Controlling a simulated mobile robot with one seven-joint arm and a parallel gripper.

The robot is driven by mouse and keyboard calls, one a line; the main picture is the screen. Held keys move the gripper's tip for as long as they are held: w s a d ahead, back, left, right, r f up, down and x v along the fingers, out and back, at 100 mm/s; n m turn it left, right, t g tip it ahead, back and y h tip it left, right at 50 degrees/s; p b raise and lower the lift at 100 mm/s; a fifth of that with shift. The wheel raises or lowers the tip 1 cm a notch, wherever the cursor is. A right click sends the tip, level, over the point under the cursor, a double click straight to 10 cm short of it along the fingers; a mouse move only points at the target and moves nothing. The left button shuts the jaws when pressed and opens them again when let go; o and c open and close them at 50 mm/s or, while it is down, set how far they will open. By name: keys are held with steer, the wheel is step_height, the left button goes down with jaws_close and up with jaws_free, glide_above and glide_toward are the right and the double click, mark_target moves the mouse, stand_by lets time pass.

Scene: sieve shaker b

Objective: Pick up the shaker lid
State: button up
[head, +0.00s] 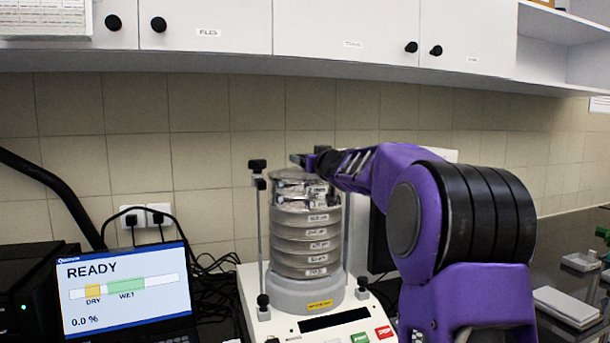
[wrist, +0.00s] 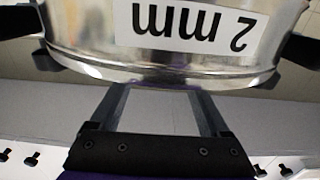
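The sieve stack (head: 305,235) stands upright on the shaker base (head: 240,285) in the head view. A shiny metal piece at its top, likely the lid (head: 288,175), is partly hidden behind my gripper and arm. My gripper (head: 299,159) is at the top of the stack, reaching in from the right. In the wrist view my gripper (wrist: 158,92) has its two fingers spread apart, with nothing seen held between them. A metal ring with an upside-down "2 mm" label (wrist: 195,28) lies just beyond the fingertips. I cannot tell whether they touch.
A clamp rod with black knobs (head: 258,166) stands left of the stack. A screen reading READY (head: 125,290) is at the left. Wall cabinets (head: 345,30) hang above. A white tray (head: 566,306) lies on the dark counter at the right.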

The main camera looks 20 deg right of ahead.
steer(key=c, duration=1)
steer(key=shift+r, duration=0.15)
steer(key=shift+r, duration=4.9)
